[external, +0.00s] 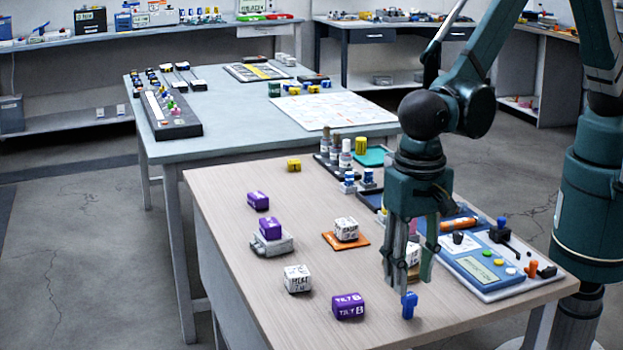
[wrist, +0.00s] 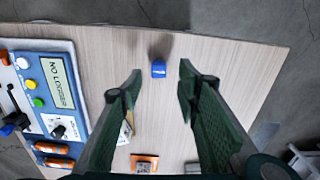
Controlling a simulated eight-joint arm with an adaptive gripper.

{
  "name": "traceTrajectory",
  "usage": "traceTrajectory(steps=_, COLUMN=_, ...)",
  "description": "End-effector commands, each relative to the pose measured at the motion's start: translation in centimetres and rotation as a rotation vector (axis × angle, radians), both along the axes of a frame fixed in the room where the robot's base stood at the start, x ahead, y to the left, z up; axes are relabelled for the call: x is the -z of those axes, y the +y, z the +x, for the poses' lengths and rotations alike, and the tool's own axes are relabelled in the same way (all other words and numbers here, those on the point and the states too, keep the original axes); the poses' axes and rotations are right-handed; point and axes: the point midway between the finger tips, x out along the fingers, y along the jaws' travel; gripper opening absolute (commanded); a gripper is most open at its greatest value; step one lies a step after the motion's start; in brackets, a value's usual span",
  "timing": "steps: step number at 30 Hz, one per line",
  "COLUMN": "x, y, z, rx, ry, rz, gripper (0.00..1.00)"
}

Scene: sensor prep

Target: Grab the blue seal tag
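The blue seal tag (external: 409,305) stands on the wooden table near its front edge, just right of the purple TILT block in the external view. In the wrist view the blue seal tag (wrist: 158,69) lies on the bare table between the lines of the two fingers, a little beyond the fingertips. My gripper (external: 412,278) points down, just above and behind the tag in the external view. In the wrist view my gripper (wrist: 160,80) is open, with a wide empty gap between its fingers. It does not appear to touch the tag.
A purple TILT block (external: 348,306) and a white printed block (external: 298,279) stand left of the tag. A control panel (external: 487,262) with buttons lies to the right. A white block (external: 346,229) sits on an orange pad. A pale block is partly hidden behind my gripper.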

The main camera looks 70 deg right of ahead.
Motion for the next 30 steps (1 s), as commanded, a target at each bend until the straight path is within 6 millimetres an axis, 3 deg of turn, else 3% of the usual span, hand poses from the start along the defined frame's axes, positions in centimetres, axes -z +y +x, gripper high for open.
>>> traceTrajectory(steps=6, x=1.5, y=0.0, z=0.0, rx=0.0, ry=0.0, rz=0.0, gripper=0.33)
traceTrajectory(steps=19, x=1.9, y=0.0, z=0.0, rx=0.0, ry=0.0, rz=0.0, gripper=0.33)
traceTrajectory(steps=30, x=5.8, y=-0.2, z=-0.1, rx=0.0, ry=0.0, rz=0.0, gripper=0.33)
